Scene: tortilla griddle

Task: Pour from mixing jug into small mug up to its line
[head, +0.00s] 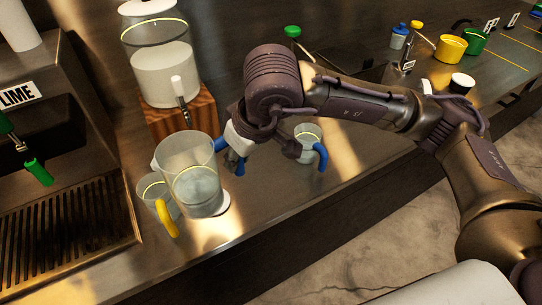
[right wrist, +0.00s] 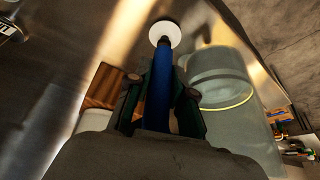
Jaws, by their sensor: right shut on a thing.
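The clear mixing jug (head: 198,186) is near the counter's middle, close to upright, with pale liquid in its lower part. My right gripper (head: 232,160) is shut on its blue handle, which also shows between the fingers in the right wrist view (right wrist: 158,85). The jug's clear wall (right wrist: 255,125) fills the right of that view. The small clear mug (head: 150,186), with a yellow handle and a yellow line, stands just left of the jug, partly hidden behind it. Its liquid level is unclear. I cannot tell whether the jug touches the counter. My left gripper is not in view.
A white disc (head: 223,201) lies beside the jug's base. A clear dispenser (head: 163,75) stands behind on a wooden block (head: 180,120). A clear mug with a blue handle (head: 307,134) is to the right. A slatted drip tray (head: 60,225) is at left. Yellow (head: 451,48) and green cups stand far right.

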